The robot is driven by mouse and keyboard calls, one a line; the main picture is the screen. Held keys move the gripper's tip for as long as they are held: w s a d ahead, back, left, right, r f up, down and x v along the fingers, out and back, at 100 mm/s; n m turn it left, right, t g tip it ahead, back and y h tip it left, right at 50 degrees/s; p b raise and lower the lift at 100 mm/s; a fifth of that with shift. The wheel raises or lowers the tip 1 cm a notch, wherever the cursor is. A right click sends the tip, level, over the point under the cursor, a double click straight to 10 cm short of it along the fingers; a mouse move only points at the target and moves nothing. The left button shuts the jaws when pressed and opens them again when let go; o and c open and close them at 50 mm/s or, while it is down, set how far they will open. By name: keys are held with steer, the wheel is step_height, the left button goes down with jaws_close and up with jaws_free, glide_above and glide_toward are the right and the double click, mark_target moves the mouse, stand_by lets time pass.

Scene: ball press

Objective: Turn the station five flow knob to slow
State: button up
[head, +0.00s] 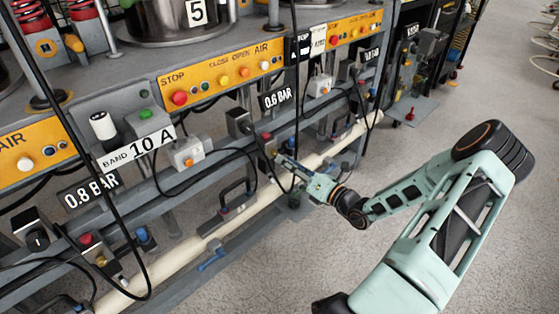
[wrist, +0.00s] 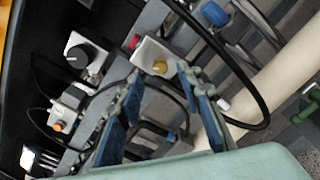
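The station with the pot marked 5 (head: 196,12) stands at the upper left in the head view. Under its panel a black knob (head: 240,122) sits on a box. In the wrist view this black knob (wrist: 78,57) has a pale pointer line and lies left of my fingers. A pale box with a yellow knob (wrist: 160,67) and a red button (wrist: 135,41) shows just beyond my fingertips. I cannot read which knob is flow or any slow mark. My gripper (head: 280,159) is at the lower rail; in the wrist view its blue-padded fingers (wrist: 158,75) are apart and empty.
A grey box with an orange button (head: 188,152) is to the left. Black cables (wrist: 245,75) loop close to my fingers. A cream pipe (head: 250,205) runs along the bench below. A blue valve (head: 212,260) hangs under it. The floor at right is open.

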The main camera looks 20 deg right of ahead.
mark_target(276, 155)
steer(key=shift+b+x, duration=0.5)
steer(key=shift+x, duration=1.6)
steer(key=shift+c, duration=0.5)
jaws_close()
